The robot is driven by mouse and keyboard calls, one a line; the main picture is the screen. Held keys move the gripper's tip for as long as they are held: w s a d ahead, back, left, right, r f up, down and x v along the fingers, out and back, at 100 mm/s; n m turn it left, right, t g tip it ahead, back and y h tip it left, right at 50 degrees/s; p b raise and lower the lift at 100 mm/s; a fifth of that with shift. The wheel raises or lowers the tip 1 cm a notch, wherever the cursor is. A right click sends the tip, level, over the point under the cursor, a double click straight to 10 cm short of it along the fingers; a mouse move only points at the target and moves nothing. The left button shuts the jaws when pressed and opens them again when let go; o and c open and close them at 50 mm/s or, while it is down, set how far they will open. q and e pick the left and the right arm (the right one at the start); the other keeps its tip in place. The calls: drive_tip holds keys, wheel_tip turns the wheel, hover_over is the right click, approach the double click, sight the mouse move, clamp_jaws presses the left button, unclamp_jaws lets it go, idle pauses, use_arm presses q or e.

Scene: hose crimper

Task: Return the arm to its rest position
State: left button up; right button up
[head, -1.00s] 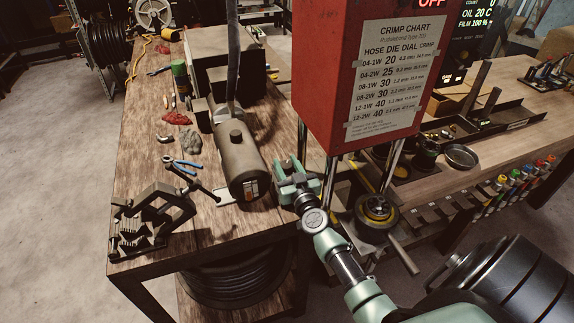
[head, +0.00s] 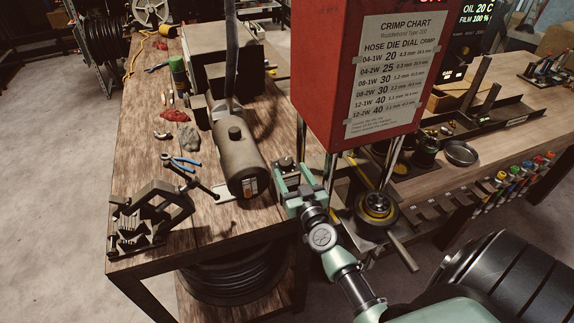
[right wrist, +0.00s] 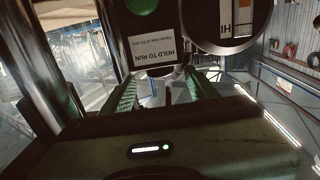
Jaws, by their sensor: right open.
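My right arm reaches in from the lower right of the head view. Its green gripper (head: 297,186) is open, just right of the rounded end of the grey-brown cylindrical machine (head: 236,160) on the wooden bench. My left gripper is not in view.
A black vise (head: 148,222), blue-handled pliers (head: 184,163) and red rags (head: 176,115) lie on the wooden bench (head: 210,222). A metal dish (head: 460,153) stands on the right bench.

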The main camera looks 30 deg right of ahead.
drive_tip(key=shift+v, duration=1)
drive_tip(key=shift+a, duration=0.1)
